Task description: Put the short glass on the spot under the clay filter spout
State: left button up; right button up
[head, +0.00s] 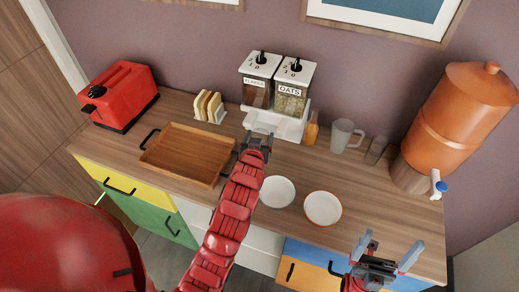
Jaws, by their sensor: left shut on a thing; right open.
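The clay filter (462,115) stands at the right end of the counter, with a white and blue spout (438,186) low on its front. My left gripper (260,137) is shut in front of the cereal dispenser's base, on a small, pale, see-through thing that looks like the short glass (263,129); the gripper hides most of it. A clear, taller glass (376,151) stands between the pitcher and the filter. My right gripper (388,251) is open and empty at the counter's front edge, lower right.
A cereal dispenser (275,85), an amber bottle (311,131) and a frosted pitcher (343,134) line the back. Two bowls (277,191) (322,207) sit in front. A wooden tray (187,153), toast rack (209,107) and red toaster (118,96) are left. Counter before the pitcher is clear.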

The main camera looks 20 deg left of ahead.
pick_arm(q)
notch_tip(320, 180, up, 11)
jog(key=b, duration=0.2)
jog(key=shift+b, duration=0.35)
